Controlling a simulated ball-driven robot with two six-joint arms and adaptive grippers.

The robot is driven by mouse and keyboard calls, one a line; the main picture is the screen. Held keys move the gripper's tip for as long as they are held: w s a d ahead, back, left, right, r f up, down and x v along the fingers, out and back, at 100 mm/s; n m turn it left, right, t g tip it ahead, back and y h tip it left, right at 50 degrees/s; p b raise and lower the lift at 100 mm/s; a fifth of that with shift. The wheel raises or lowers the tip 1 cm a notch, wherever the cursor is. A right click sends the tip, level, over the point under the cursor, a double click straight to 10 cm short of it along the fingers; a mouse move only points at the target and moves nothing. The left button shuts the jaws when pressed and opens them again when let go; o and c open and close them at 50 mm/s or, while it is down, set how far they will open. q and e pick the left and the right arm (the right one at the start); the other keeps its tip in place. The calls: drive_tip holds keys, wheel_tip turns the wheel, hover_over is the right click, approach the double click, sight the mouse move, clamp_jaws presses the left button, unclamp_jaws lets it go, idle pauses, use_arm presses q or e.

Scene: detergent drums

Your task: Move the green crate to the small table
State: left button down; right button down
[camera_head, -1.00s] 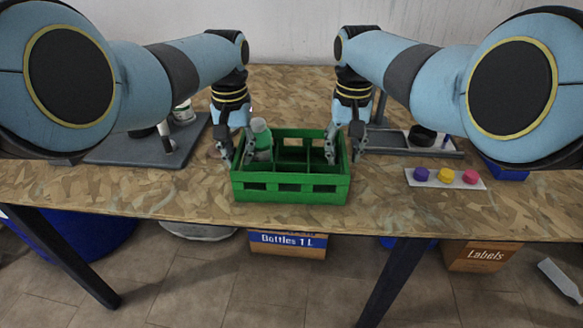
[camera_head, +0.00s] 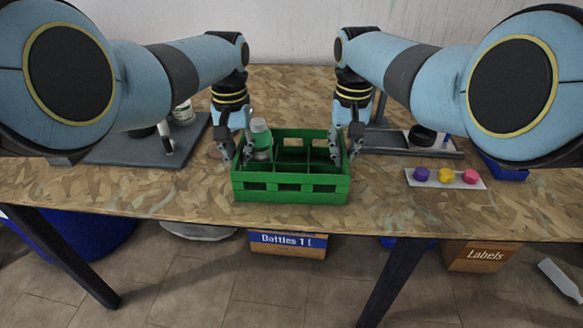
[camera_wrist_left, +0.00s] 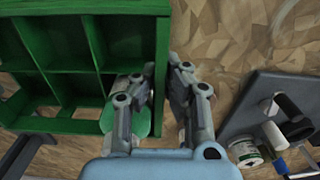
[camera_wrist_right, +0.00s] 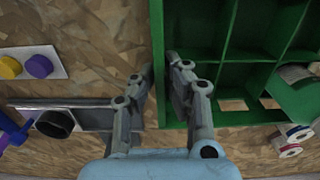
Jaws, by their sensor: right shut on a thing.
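The green crate (camera_head: 290,188) stands on the wood-patterned table, with compartments inside. My left gripper (camera_head: 238,160) is at the crate's left wall, one finger inside and one outside. In the left wrist view its fingers (camera_wrist_left: 160,82) lie close along that wall; whether they press on it is unclear. My right gripper (camera_head: 345,158) is shut on the crate's right wall; its fingers straddle the wall in the right wrist view (camera_wrist_right: 161,78). I cannot make out a small table.
A dark board (camera_head: 120,150) with small items lies left of the crate. A grey tray (camera_head: 400,148) and a white strip with purple, yellow and pink caps (camera_head: 470,184) lie right. Boxes marked Bottles (camera_head: 288,244) and Labels (camera_head: 482,256) are below the table's front edge.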

use_arm(q)
drive_tip(key=shift+r, duration=0.15)
use_arm(e)
drive_tip(key=shift+r, duration=0.15)
